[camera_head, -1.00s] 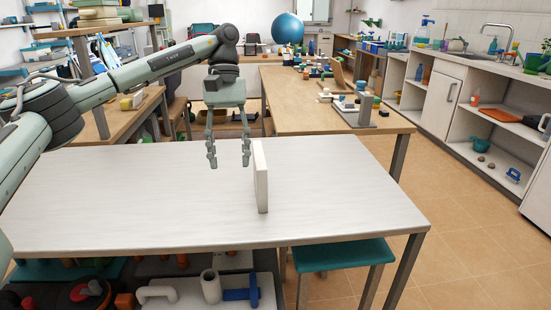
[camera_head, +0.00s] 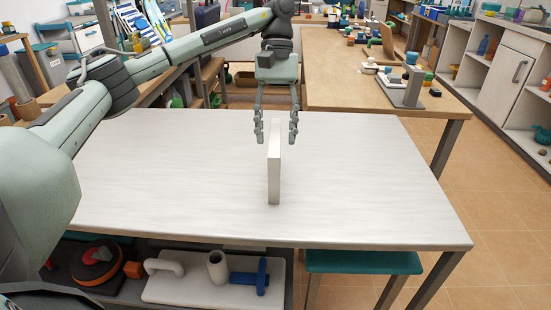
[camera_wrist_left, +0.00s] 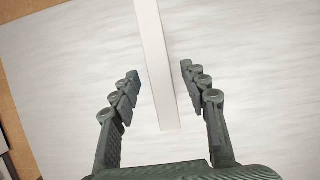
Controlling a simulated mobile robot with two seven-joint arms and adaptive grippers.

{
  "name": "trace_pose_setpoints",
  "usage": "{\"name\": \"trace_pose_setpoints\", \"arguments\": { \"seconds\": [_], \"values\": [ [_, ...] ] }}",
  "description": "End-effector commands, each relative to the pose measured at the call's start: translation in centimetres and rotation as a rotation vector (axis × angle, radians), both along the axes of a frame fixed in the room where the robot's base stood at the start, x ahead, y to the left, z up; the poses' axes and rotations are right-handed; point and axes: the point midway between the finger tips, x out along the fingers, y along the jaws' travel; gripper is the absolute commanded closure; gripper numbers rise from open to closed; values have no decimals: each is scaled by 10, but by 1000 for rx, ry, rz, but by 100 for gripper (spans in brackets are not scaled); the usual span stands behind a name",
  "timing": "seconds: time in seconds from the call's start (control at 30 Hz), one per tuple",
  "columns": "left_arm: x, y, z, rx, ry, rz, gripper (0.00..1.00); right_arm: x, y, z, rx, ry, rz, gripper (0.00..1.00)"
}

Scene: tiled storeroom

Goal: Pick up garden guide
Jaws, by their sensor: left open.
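The garden guide appears to be the thin white upright book (camera_head: 274,177) standing on its edge on the white table (camera_head: 170,180). Its cover does not show, only a pale narrow side. My left gripper (camera_head: 276,136) is open above the book's far part, with one finger on each side of it. In the left wrist view the book (camera_wrist_left: 157,70) runs between the two open fingers of my left gripper (camera_wrist_left: 157,85), with a gap on both sides. My right gripper is out of view.
The white tabletop is otherwise clear. A wooden table (camera_head: 365,80) with several small objects stands behind it. A teal stool (camera_head: 362,262) is under the right front edge. A lower shelf holds a white board (camera_head: 190,292) with pipe-like parts.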

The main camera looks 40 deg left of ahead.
Motion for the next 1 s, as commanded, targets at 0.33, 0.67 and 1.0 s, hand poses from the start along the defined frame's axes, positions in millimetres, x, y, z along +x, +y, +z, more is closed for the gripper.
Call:
{"name": "trace_pose_setpoints", "arguments": {
  "seconds": [0.33, 0.67, 1.0],
  "values": [
    [-14, -7, -33, -1, 1, 0, 55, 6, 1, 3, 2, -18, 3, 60],
    [-14, -7, -34, 0, 0, 0, 64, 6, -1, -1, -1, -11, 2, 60],
    [-14, -7, -33, 0, 0, 0, 100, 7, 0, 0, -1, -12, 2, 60]
  ]
}}
